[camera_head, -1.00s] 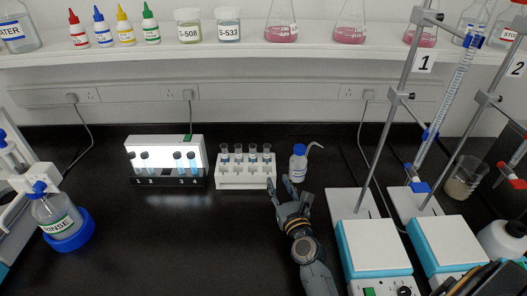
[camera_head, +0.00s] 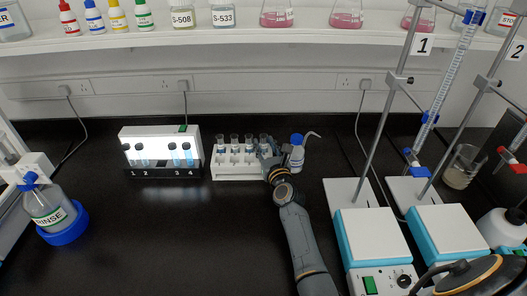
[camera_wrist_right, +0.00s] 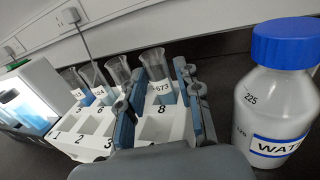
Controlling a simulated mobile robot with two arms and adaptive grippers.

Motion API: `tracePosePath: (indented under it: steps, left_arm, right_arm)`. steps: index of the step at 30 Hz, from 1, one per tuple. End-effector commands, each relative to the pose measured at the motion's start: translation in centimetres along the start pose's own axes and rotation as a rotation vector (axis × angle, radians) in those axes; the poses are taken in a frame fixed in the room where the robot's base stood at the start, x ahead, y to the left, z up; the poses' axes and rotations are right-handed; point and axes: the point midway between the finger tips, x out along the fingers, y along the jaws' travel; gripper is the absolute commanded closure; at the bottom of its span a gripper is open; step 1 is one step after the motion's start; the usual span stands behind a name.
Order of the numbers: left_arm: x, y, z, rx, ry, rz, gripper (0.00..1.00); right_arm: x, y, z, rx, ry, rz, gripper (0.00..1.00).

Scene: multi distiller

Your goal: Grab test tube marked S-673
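The test tube marked 673 (camera_wrist_right: 162,87) stands upright in the back row of the white rack (camera_wrist_right: 92,132), at the rack's right end. My right gripper (camera_head: 268,150) is open at that end of the rack (camera_head: 226,172). In the wrist view, my right gripper (camera_wrist_right: 160,75) has one finger on each side of this tube, with gaps showing between the fingers and the glass. The tube's lower part is hidden in the rack. Several other labelled tubes (camera_wrist_right: 118,70) stand in the row to its left.
A water wash bottle (camera_head: 297,155) with a blue cap stands close to the right of my right gripper. A lit stand (camera_head: 160,138) with tubes is left of the rack. Stirrer plates (camera_head: 372,238) and clamp stands are on the right. The front-left bench is clear.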

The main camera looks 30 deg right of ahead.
Motion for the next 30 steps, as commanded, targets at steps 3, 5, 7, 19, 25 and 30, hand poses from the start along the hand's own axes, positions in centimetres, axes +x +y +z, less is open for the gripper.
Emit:
tracePosePath:
  steps: [3,5,7,19,25,30]
  left_arm:
    - [0.0,0.0,0.2,0.0,-0.003,0.0,1.0]
    - [0.0,0.0,0.2,0.0,-0.003,0.001,1.0]
    - [0.0,0.1,0.2,0.0,-0.004,0.001,1.0]
    - [-0.1,0.1,0.3,0.0,-0.004,0.001,1.0]
    - [-1.7,0.1,0.1,0.0,-0.004,0.002,1.0]
    - [-4.7,0.1,-0.2,-0.001,-0.004,0.002,1.0]
  right_arm:
    - [0.0,0.0,0.0,0.0,0.001,0.0,0.66]
    - [0.0,0.0,0.0,0.0,0.001,0.0,0.66]
    - [0.0,0.0,0.0,0.0,0.001,0.0,0.74]
    - [0.0,0.0,0.1,0.0,0.0,0.0,1.0]
    - [0.0,0.0,1.8,0.002,-0.001,0.0,1.0]
    - [0.0,0.0,4.9,0.001,-0.001,-0.001,1.0]
